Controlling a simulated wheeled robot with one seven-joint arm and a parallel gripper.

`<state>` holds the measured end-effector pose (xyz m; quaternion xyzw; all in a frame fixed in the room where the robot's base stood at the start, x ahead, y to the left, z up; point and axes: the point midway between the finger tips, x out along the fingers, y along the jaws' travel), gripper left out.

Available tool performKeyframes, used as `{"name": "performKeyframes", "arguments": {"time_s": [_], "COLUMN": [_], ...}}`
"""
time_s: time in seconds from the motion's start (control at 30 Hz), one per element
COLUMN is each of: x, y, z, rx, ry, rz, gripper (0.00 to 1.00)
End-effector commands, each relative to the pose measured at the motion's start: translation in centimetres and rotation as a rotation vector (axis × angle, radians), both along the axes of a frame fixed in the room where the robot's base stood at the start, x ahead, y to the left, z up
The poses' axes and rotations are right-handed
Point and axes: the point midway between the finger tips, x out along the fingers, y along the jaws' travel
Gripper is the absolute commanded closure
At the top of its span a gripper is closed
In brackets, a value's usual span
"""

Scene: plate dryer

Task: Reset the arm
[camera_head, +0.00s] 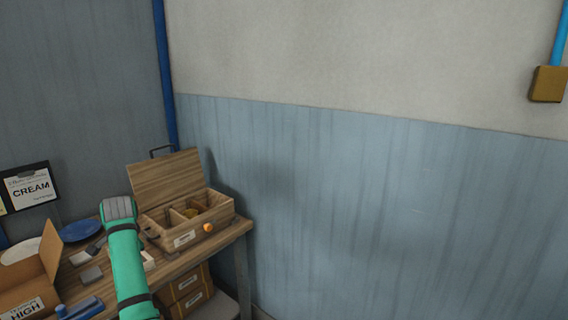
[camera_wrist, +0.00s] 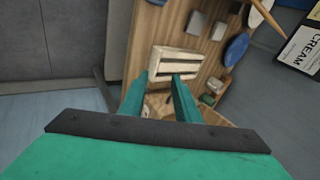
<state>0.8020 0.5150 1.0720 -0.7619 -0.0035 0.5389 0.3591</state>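My gripper (camera_wrist: 160,78) shows in the wrist view as two teal fingers with a gap between them. It is open, and I see nothing held in the gap. A pale slatted rack (camera_wrist: 173,62) lies on the wooden table beyond the fingertips. I cannot tell how far apart they are. In the head view my teal arm reaches up over the table (camera_head: 172,268), and its fingers are hidden. A blue plate (camera_head: 80,231) lies at the back left of the table and also shows in the wrist view (camera_wrist: 237,49).
An open wooden box (camera_head: 186,237) with compartments stands right of my arm. A cardboard box (camera_head: 32,281) and a pale plate (camera_head: 20,250) are at the left. A CREAM sign (camera_head: 30,187) is behind. Boxes (camera_head: 188,284) sit below the table. The right side is clear.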

Motion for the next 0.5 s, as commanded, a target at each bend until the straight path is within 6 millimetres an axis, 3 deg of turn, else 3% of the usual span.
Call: {"name": "performKeyframes", "arguments": {"time_s": [0.03,0.1,0.3,0.5], "x": [0.4,0.9,1.2,0.1], "y": [-1.1,-2.3,-6.6,-11.5], "z": [-2.8,-6.0,-14.6,-22.4], "rx": [-0.003,-0.006,-0.017,-0.037], "ry": [-0.012,-0.039,-0.116,-0.193], "rz": [0.000,0.005,0.018,0.026], "gripper": [0.71,0.71,0.71,0.71]}}
